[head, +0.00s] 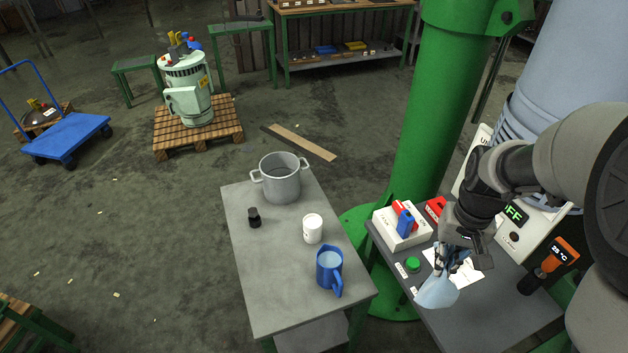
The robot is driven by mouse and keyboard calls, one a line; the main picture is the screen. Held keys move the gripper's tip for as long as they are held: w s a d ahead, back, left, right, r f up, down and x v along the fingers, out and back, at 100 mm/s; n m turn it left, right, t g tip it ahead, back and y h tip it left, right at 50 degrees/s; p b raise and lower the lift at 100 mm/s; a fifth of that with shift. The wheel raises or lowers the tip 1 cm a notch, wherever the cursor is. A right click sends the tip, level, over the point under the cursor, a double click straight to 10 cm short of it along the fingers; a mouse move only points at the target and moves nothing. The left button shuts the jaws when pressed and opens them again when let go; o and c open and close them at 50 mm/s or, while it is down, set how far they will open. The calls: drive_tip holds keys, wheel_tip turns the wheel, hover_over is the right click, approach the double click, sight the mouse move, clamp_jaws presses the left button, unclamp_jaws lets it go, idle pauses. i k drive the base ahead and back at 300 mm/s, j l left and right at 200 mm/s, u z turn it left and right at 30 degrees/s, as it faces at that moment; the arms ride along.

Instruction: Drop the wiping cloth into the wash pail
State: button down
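My gripper (446,261) is at the right, over the dark side table, and is shut on a light blue cloth (436,291). The cloth hangs below the fingers near the table's left edge; whether it touches the table I cannot tell. A grey metal pot with two side handles (281,188), which looks like the wash pail, stands upright and open on the grey table, to the left of and beyond my gripper. The part of its inside that shows looks empty; its bottom is hidden.
The grey table (262,291) also bears a small black bottle (254,218), a white jar (313,229) and a blue jug (329,271). A green column (424,110) rises behind the dark side table (493,318). That table holds a white box (400,232) and a green button (413,264).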

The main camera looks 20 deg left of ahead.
sight(280, 171)
drive_tip(key=k+j, duration=0.1)
drive_tip(key=j, duration=0.25)
drive_tip(key=k+j, duration=0.1)
drive_tip(key=j, duration=0.25)
drive_tip(key=k+j+z, duration=0.1)
drive_tip(key=j, duration=0.25)
drive_tip(key=k+j, duration=0.15)
drive_tip(key=j, duration=0.2)
drive_tip(key=k+j, duration=0.1)
drive_tip(key=j, duration=0.2)
drive_tip(key=i+j+z, duration=0.1)
drive_tip(key=j, duration=0.45)
drive_tip(key=i+j, duration=0.15)
drive_tip(key=j, duration=0.35)
drive_tip(key=i+j+z, duration=0.15)
drive_tip(key=j, duration=0.4)
drive_tip(key=i+j, duration=0.1)
drive_tip(key=j, duration=0.45)
drive_tip(key=i+j+z, duration=0.1)
drive_tip(key=i, duration=0.3)
drive_tip(key=i+j, duration=0.25)
drive_tip(key=i+j+z, duration=0.15)
drive_tip(key=i, duration=0.35)
